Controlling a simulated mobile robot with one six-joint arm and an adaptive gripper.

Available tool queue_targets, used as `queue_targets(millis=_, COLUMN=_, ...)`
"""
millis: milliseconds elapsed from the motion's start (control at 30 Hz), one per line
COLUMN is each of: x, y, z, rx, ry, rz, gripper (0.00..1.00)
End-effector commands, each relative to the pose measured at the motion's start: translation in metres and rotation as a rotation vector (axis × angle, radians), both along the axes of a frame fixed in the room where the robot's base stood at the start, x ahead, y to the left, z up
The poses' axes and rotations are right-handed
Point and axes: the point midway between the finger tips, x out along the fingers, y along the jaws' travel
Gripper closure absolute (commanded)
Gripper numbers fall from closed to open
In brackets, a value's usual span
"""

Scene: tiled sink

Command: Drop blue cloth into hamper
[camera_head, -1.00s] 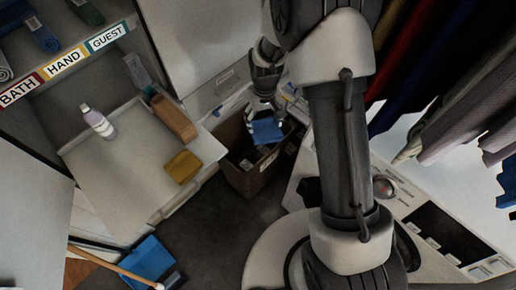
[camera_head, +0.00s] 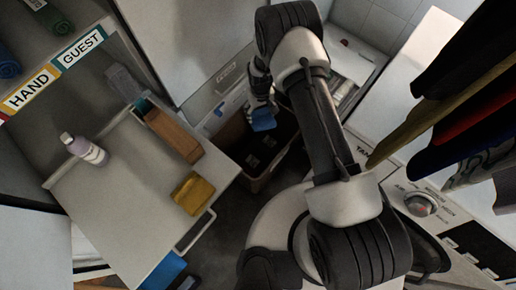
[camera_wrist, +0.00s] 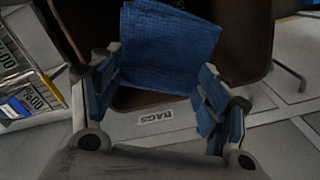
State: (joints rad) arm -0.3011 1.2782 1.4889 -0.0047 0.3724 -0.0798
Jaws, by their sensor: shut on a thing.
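The blue cloth (camera_head: 263,120) is held in my gripper (camera_head: 260,106), above the open brown hamper (camera_head: 257,185) in the head view. In the wrist view, the folded blue cloth (camera_wrist: 168,42) spans between the two blue-padded fingers of my gripper (camera_wrist: 160,75), which is shut on it. The hamper's brown rim (camera_wrist: 150,101) shows around and below the cloth there. The hamper's inside is dark, with small pale patches. The exact height of the cloth over the rim cannot be told.
A white machine with a knob (camera_head: 421,204) stands at right, with garments hanging above.

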Motion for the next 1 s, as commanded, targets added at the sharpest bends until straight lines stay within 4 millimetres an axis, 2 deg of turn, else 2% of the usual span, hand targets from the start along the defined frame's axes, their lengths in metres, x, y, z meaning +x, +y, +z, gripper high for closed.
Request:
queue_targets(millis=400, x=0.000, y=-0.001, z=-0.048, rx=-0.001, ry=0.001, rz=-0.001, gripper=0.53)
queue_targets(millis=767, x=0.000, y=-0.001, z=-0.052, rx=-0.001, ry=0.000, rz=-0.001, gripper=0.53)
queue_targets(millis=800, x=0.000, y=-0.001, z=-0.052, rx=-0.001, ry=0.000, rz=-0.001, gripper=0.29)
queue_targets(millis=1000, x=0.000, y=-0.001, z=-0.052, rx=-0.001, ry=0.000, rz=-0.001, gripper=0.15)
